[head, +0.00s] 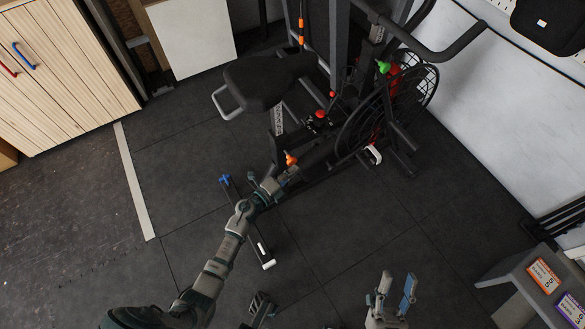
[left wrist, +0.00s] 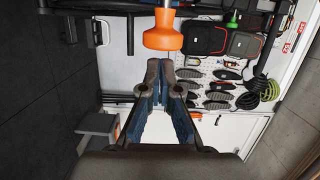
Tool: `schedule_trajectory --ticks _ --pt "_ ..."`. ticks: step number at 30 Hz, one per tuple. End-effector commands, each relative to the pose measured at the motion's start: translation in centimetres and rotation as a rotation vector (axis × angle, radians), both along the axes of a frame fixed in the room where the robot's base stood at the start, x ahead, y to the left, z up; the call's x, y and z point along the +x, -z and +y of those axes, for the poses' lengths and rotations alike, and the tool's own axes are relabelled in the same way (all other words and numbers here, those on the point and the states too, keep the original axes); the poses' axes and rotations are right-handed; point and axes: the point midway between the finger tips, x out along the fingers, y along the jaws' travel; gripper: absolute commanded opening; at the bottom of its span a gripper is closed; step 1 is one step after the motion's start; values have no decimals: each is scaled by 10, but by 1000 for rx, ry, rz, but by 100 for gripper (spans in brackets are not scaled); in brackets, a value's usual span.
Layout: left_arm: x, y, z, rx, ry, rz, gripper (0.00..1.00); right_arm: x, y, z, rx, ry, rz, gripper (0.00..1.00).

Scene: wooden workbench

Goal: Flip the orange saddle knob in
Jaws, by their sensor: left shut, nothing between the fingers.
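The orange saddle knob (head: 291,159) is on the exercise bike, below the black saddle (head: 268,78). My left gripper (head: 288,175) is right beside the knob in the head view. In the left wrist view its fingers (left wrist: 160,70) are shut with nothing between them, and the knob shows above the tips. Whether they touch it I cannot tell. My right gripper (head: 396,291) is open and empty, low in the head view, away from the bike.
The bike's fan wheel (head: 398,100) and frame stand right of the knob. A red knob (head: 320,114) and a green knob (head: 384,67) are further up the bike. A grey bench (head: 512,268) is at lower right, a wooden cabinet (head: 70,75) at upper left. Open floor lies between.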

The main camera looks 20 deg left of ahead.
Motion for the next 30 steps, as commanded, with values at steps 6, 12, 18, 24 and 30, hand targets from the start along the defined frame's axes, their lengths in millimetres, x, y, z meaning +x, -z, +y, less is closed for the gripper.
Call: schedule_trajectory --ticks 6,12,18,24,30 --pt "5 0 7 0 0 -1 0 -6 -4 -2 16 2 -46 40" --pt "5 -1 7 0 0 -1 0 -6 -4 -2 16 2 -47 40" --pt "13 0 17 2 0 -1 0 -6 -3 -2 21 2 -61 40" --pt "25 0 34 1 -2 0 0 -14 -8 -4 38 4 -110 40" --pt "25 -1 35 0 -6 -2 0 -12 -8 -4 37 4 -107 40"
